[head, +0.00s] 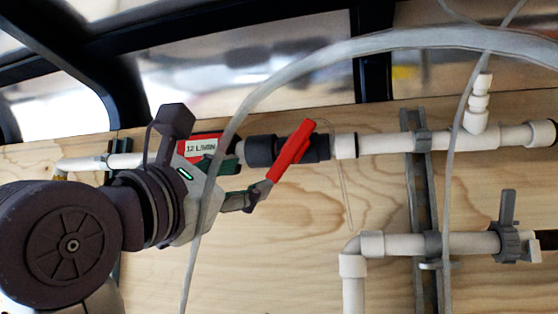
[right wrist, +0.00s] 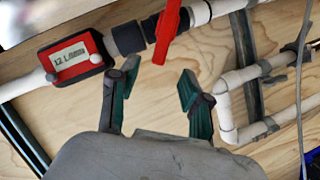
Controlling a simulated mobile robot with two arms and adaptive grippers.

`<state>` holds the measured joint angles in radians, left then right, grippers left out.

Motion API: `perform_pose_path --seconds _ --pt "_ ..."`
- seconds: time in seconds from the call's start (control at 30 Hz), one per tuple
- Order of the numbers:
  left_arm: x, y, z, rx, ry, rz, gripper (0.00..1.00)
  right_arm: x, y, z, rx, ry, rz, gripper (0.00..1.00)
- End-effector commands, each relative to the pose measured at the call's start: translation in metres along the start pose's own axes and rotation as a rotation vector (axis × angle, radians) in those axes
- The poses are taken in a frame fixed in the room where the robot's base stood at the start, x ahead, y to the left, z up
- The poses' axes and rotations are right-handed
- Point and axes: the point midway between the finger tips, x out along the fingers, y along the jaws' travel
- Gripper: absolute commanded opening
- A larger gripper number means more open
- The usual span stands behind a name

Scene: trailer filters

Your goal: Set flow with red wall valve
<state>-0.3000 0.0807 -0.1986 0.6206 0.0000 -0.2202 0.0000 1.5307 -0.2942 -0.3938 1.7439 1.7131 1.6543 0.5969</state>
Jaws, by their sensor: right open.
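The red wall valve handle (head: 292,152) sits on a dark valve body in the white upper pipe and slants, its upper end to the right. It also shows at the top of the right wrist view (right wrist: 168,32). Left of it is a red flow meter (head: 200,147), whose display reads about 12 L/min in the right wrist view (right wrist: 70,57). My right gripper (head: 252,184) is open and empty, just below the handle's lower end. My left gripper is not in view.
A grey clear hose (head: 330,52) arches across the front of the head view, passing before my right gripper. A lower white pipe with a grey valve (head: 507,240) is at the right. A metal rail (head: 420,180) stands on the wooden wall (head: 300,240).

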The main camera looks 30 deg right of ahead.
Motion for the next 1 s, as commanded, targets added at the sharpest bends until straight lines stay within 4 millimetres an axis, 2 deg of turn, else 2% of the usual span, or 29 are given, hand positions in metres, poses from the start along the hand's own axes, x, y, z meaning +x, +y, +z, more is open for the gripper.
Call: perform_pose_path --seconds 0.03,0.2,0.43,0.6,0.9,0.93,1.0 --pt "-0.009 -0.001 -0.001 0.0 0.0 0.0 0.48 0.015 0.001 0.004 -0.001 -0.003 -0.006 0.48" --pt "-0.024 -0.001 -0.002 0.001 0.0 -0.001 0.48 0.052 0.001 0.004 -0.003 -0.004 -0.006 0.48" --pt "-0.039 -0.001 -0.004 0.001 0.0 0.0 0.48 0.089 0.001 0.003 -0.003 -0.004 -0.005 0.48" --pt "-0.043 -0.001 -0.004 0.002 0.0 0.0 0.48 0.102 0.0 0.001 -0.003 -0.002 -0.002 0.48" --pt "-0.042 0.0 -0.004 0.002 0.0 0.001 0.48 0.104 -0.001 0.0 -0.001 -0.001 -0.001 0.48" --pt "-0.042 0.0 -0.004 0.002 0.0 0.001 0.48 0.104 -0.001 0.0 -0.001 -0.002 -0.002 0.46" --pt "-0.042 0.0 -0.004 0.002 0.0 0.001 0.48 0.104 -0.001 0.0 -0.001 -0.002 -0.002 0.35"
